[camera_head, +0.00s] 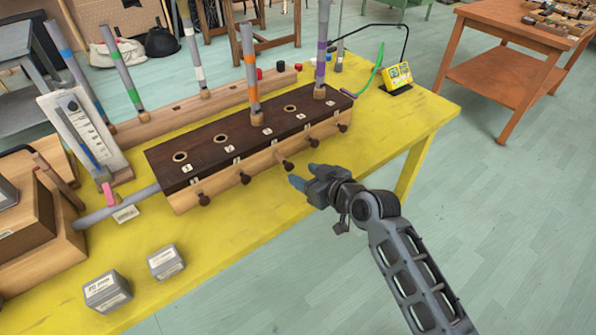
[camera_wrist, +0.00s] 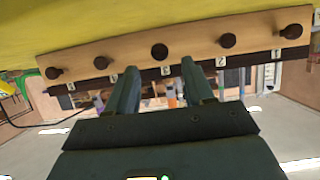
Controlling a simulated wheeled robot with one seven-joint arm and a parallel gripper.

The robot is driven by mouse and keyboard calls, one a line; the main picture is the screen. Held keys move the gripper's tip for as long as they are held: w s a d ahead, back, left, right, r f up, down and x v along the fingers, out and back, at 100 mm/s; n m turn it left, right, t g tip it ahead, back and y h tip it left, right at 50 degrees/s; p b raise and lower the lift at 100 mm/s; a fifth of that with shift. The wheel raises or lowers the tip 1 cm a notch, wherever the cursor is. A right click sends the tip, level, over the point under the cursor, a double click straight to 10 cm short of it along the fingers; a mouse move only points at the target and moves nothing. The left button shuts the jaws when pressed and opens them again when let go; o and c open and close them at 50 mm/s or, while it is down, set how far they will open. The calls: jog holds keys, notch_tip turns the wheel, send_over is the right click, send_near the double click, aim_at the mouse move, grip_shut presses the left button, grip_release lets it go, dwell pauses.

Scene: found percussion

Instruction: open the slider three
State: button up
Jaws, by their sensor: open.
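A dark wooden box (camera_head: 212,152) with numbered holes stands on the yellow table. Its pale front rail (camera_head: 230,182) carries a row of dark slider knobs. Slider three's knob (camera_head: 287,165) is the middle one; it also shows in the wrist view (camera_wrist: 159,51), roughly in line with the gap between my fingertips. I cannot tell how far it stands out from the rail. My gripper (camera_head: 303,175) is in front of this knob with its fingers apart and nothing between them. In the wrist view, my gripper (camera_wrist: 160,66) points at the rail, and the fingertips look short of the knob.
Neighbouring knobs two (camera_head: 244,177) and four (camera_head: 316,146) flank the middle one. An orange-banded tube (camera_head: 251,70) and a purple-banded tube (camera_head: 322,45) rise from the box. Two grey blocks (camera_head: 107,291) (camera_head: 166,262) sit at the front left. A yellow device (camera_head: 397,77) stands at right.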

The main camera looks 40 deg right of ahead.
jog(key=shift+v, duration=1.35)
jog(key=s+a+h, duration=0.1)
jog(key=s+a, duration=0.2)
jog(key=s, duration=0.8)
jog(key=s+a, duration=0.3)
jog(key=s, duration=0.8)
jog(key=s+a+r, duration=0.2)
jog(key=s+r, duration=0.3)
jog(key=s, duration=0.2)
jog(key=s+a+r+t+y, duration=0.1)
jog(key=s+a+r, duration=0.2)
jog(key=s+r, duration=0.3)
jog(key=shift+v, duration=0.9)
